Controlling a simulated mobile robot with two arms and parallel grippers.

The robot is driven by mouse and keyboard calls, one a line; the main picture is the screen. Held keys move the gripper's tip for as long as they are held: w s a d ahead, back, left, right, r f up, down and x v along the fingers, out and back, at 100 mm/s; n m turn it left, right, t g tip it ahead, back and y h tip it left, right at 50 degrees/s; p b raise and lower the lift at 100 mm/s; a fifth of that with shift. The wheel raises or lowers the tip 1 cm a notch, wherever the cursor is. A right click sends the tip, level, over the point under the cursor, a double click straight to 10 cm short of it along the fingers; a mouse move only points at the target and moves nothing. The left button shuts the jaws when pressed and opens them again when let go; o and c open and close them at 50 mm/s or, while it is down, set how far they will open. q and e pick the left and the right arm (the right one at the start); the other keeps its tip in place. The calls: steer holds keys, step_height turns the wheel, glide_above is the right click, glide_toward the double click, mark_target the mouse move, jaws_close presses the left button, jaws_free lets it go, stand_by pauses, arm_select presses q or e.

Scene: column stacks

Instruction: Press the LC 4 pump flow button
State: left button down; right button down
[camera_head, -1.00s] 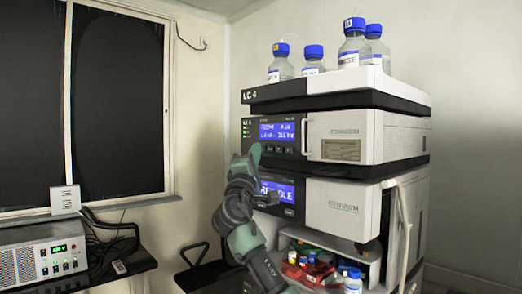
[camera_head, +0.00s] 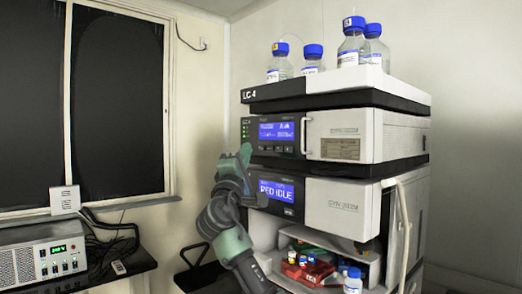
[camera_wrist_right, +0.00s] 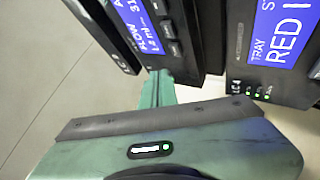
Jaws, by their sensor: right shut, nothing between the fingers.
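The LC 4 stack (camera_head: 345,137) stands right of centre in the head view, with an "LC 4" label at its top left. Its upper module has a lit blue screen (camera_head: 277,131) with a row of small dark buttons (camera_head: 272,149) beneath. The upper screen and its buttons (camera_wrist_right: 171,38) also show in the right wrist view. The lower module's screen (camera_head: 276,190) reads "RED IDLE". My right gripper (camera_head: 246,153) is shut and empty, its green fingertips just left of the panel near the button row. Contact cannot be told. My left gripper is out of view.
Blue-capped bottles (camera_head: 352,42) stand on top of the stack. A vertical handle (camera_head: 305,135) sticks out beside the upper screen. Below, an open bay holds a red tray (camera_head: 308,273) with small vials. A bench instrument (camera_head: 45,262) stands at the lower left.

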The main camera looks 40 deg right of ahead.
steer(key=a, duration=0.3)
steer(key=shift+s+a, duration=0.15)
stand_by(0.7)
